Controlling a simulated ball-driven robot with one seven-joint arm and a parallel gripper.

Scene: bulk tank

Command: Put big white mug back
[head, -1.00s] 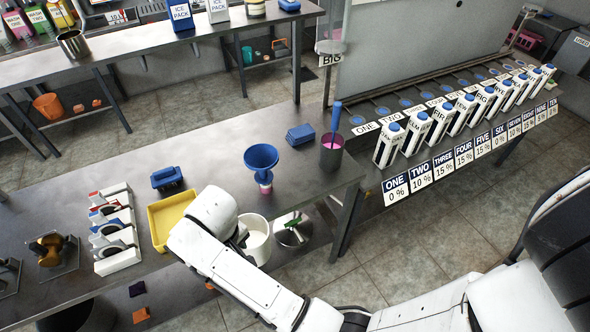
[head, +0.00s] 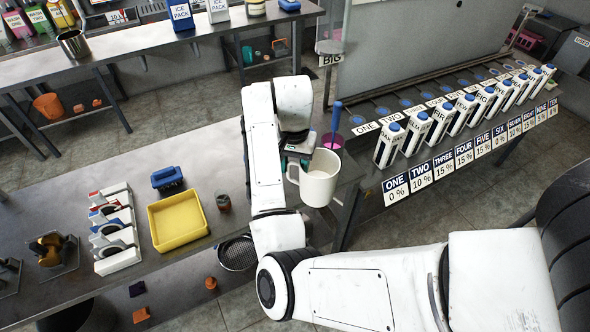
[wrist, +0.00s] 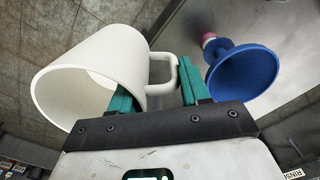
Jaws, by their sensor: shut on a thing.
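The big white mug (head: 318,180) is in the air near the right end of the bench, its opening up and slightly tilted in the head view. My gripper (head: 297,168) is shut on its handle. In the wrist view the mug (wrist: 90,75) lies left of the teal fingers of my gripper (wrist: 158,90), which close around the handle with its loop showing between them. A small round stand (head: 330,47) on a post, with a plate reading BIG (head: 331,60), is behind and above the mug.
Numbered white dispensers (head: 388,147) line the right. A yellow tray (head: 178,222) lies left.

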